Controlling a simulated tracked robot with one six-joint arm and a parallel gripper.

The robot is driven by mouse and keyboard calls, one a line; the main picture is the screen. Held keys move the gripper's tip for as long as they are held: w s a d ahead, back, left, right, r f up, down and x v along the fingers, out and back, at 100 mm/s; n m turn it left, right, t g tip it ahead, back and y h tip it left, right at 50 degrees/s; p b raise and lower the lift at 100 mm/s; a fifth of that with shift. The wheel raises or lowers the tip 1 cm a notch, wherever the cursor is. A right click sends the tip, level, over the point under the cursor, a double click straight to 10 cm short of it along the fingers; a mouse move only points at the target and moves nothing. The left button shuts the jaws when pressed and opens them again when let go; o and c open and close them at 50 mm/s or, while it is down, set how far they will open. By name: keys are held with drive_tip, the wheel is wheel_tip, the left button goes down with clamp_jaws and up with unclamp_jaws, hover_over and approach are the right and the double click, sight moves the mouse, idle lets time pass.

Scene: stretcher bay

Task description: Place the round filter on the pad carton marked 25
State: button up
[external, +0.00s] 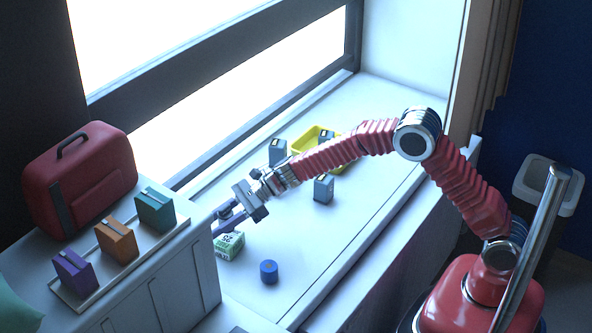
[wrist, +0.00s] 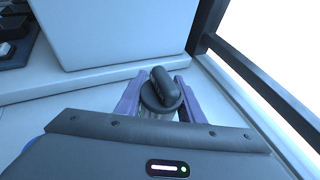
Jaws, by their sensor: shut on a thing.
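The pad carton (external: 229,246), white and green with a number that looks like 25, lies on the white sill below and beside my gripper (external: 228,215). In the wrist view my gripper (wrist: 159,82) has its purple fingers shut on a dark round thing with a raised bar on top, which I take to be the round filter (wrist: 158,97). In the external view the held filter is mostly hidden by the gripper, and I cannot tell whether it touches the carton.
A blue cylinder (external: 269,271) stands right of the carton. Grey boxes (external: 323,189) and a yellow tray (external: 301,142) are farther back on the sill. A red case (external: 80,178) and a tray (external: 88,301) of purple, orange and teal boxes stand on the left cabinet. The sill's front right is clear.

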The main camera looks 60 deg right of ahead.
sight(217, 241)
drive_tip(key=shift+f, duration=1.75)
drive_tip(key=shift+f, duration=0.1)
drive_tip(key=o, duration=1)
drive_tip(key=v, duration=1.2)
